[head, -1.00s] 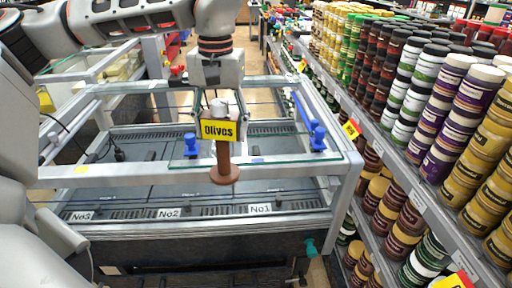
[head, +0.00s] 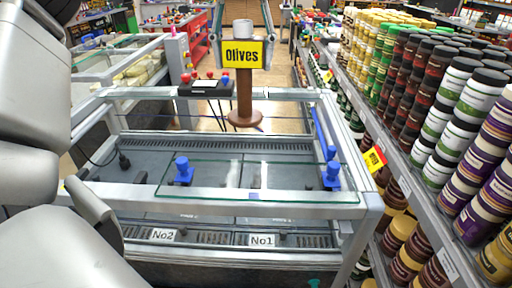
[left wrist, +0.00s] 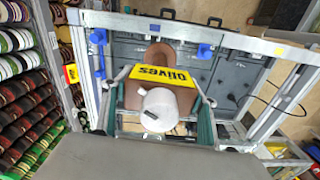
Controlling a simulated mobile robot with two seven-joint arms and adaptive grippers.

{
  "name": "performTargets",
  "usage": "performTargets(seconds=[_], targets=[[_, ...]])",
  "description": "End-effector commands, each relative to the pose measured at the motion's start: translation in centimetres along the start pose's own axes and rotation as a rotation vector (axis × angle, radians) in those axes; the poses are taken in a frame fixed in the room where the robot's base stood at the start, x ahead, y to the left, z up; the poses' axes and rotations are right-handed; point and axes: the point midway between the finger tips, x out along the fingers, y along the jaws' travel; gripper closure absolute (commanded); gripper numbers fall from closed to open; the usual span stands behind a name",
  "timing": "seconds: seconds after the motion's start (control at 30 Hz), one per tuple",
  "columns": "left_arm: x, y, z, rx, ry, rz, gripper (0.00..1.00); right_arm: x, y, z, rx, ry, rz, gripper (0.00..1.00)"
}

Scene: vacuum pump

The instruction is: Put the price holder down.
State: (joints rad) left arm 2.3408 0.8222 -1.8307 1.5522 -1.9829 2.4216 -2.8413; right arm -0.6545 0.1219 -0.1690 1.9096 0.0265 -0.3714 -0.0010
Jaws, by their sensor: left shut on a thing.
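The price holder (head: 244,95) is a brown post on a round brown base, with a yellow "Olives" sign and a white top. My left gripper (head: 246,35) is shut on its upper part and holds it upright near the top of the head view. Its base shows in front of the far rim of the vacuum pump table and the floor behind; its exact height is unclear. In the left wrist view the price holder (left wrist: 160,95) sits between the two fingers of the left gripper (left wrist: 158,122). My right gripper is not in view.
The glass-topped vacuum pump table (head: 215,212) has blue clamps (head: 183,171) and labels No1 and No2. A control box with red knobs (head: 206,88) stands at its far edge. Shelves of jars (head: 455,115) run along the right. Floor shows beyond the table.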

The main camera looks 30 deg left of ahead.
Motion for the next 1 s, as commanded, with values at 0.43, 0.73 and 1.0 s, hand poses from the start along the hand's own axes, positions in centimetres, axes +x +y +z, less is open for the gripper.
performTargets(seconds=[0.43, 0.73, 1.0], targets=[[10.9, -0.1, 0.1, 0.000, -0.004, 0.000, 0.70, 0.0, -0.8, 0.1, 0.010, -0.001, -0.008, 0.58], [13.8, -0.1, 0.0, -0.001, 0.002, 0.001, 0.70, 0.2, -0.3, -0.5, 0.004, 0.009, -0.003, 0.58], [17.1, -0.1, 0.1, 0.001, -0.002, -0.001, 0.70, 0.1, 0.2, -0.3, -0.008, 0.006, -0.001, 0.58]])
